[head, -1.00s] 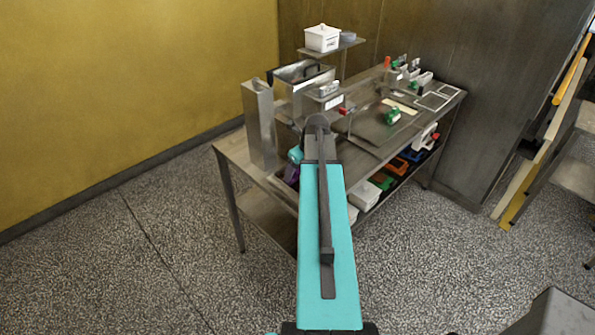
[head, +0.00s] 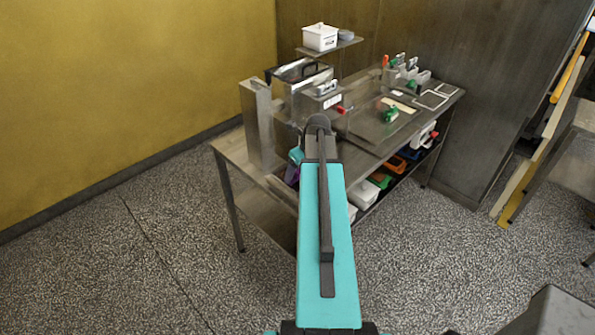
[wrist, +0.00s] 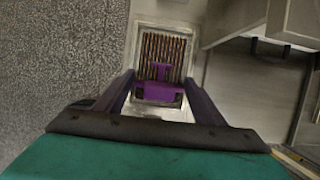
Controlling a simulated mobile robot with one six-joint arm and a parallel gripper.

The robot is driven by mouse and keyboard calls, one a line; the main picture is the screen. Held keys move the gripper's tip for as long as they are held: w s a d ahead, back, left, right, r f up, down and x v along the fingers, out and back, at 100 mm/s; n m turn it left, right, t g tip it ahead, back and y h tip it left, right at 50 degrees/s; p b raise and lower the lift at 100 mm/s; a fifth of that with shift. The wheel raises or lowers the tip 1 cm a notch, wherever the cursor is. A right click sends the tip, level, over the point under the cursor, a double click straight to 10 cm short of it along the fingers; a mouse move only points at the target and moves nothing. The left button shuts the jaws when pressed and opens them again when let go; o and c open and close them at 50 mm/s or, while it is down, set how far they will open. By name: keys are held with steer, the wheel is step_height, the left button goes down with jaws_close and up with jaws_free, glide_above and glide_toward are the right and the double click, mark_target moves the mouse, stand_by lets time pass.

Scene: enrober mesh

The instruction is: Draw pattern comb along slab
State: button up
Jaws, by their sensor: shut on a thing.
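In the wrist view my gripper (wrist: 159,84) is shut on a purple comb-like tool (wrist: 158,92), which sits between its two dark purple fingers. Just beyond the tool is a slab with a brown and pale striped surface (wrist: 165,46), inside a pale metal tray or frame (wrist: 138,38). The tool overlaps the near part of the striped surface. I cannot tell whether its teeth touch it. In the head view my arm hides most of the gripper and the slab.
The metal bench (head: 236,157) carries a tall steel box (head: 259,125) close to the arm. More containers, a flat plate with a green-handled item (head: 391,114) and small bins stand to the right. A raised shelf holds a white tub (head: 320,37). Speckled floor is clear at left.

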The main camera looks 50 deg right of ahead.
steer(key=shift+s+a, duration=0.1)
steer(key=shift+s, duration=1.3)
stand_by(2.0)
steer(key=shift+r, duration=0.1)
stand_by(0.3)
step_height(320, 180, up, 7)
stand_by(1.5)
stand_by(0.5)
